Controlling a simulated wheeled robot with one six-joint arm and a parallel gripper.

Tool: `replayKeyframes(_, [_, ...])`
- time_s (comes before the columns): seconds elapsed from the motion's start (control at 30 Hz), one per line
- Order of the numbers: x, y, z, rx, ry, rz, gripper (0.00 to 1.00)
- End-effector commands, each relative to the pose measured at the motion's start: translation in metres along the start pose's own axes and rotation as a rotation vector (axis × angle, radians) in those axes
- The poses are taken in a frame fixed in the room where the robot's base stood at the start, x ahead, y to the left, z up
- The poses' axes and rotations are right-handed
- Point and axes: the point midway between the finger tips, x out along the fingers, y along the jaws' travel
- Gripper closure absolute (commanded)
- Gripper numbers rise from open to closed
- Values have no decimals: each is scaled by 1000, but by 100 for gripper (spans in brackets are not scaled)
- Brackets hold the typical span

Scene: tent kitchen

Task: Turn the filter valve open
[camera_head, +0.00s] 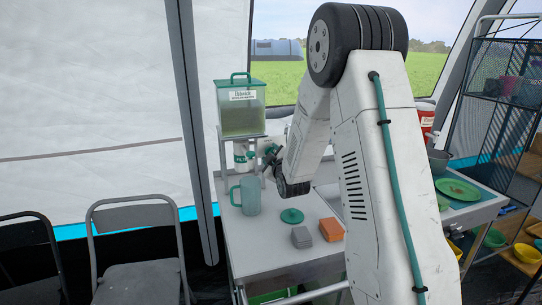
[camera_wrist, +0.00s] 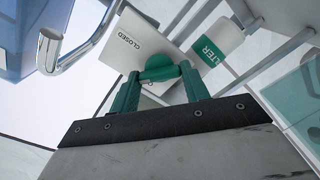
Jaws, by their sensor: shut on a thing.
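The water filter has a clear tank with a green lid (camera_head: 240,105) on a stand at the back of the table. A white filter cartridge with a green label (camera_head: 242,156) hangs below it and also shows in the wrist view (camera_wrist: 218,45). In the wrist view the green valve knob (camera_wrist: 158,68) sits in front of a white plate marked CLOSED (camera_wrist: 135,42). My gripper (camera_wrist: 158,85) has its green fingers on either side of the knob and is shut on it. In the head view my gripper (camera_head: 271,157) is small and partly hidden by the arm.
A blue-green jug (camera_head: 248,194) stands below the filter. A green lid (camera_head: 291,216), grey sponge (camera_head: 301,237) and orange sponge (camera_head: 331,229) lie on the table. A curved metal spout (camera_wrist: 82,55) is close by. A sink counter with a green plate (camera_head: 458,189) stands right.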

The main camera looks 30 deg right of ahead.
Motion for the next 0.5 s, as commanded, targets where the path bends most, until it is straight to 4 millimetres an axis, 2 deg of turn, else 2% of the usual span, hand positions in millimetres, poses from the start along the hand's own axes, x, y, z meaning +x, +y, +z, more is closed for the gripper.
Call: replayKeyframes(0.5, [0, -2, 0, -456, 1, -1, 77])
